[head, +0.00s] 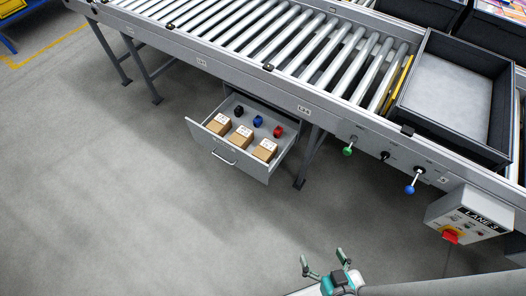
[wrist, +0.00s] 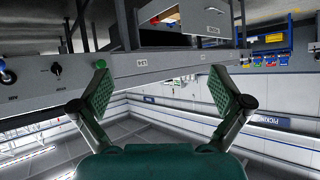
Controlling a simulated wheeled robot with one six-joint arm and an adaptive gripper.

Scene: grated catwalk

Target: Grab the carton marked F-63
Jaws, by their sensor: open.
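Three small brown cartons with white labels stand in a row in an open grey drawer (head: 226,153) under the conveyor: a left carton (head: 219,125), a middle carton (head: 242,136) and a right carton (head: 265,150). Their label text is too small to read, so I cannot tell which is F-63. My gripper (head: 322,257) is open and empty at the bottom of the head view, well below and right of the drawer. In the wrist view its two green-padded fingers (wrist: 159,78) are spread apart with nothing between them.
Black, blue and red small objects (head: 258,121) lie behind the cartons. The roller conveyor (head: 290,50) runs above the drawer, with legs beside it. A black tray (head: 455,85), knobbed levers (head: 410,189) and a LANE 3 box (head: 468,217) are at right. The floor before the drawer is clear.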

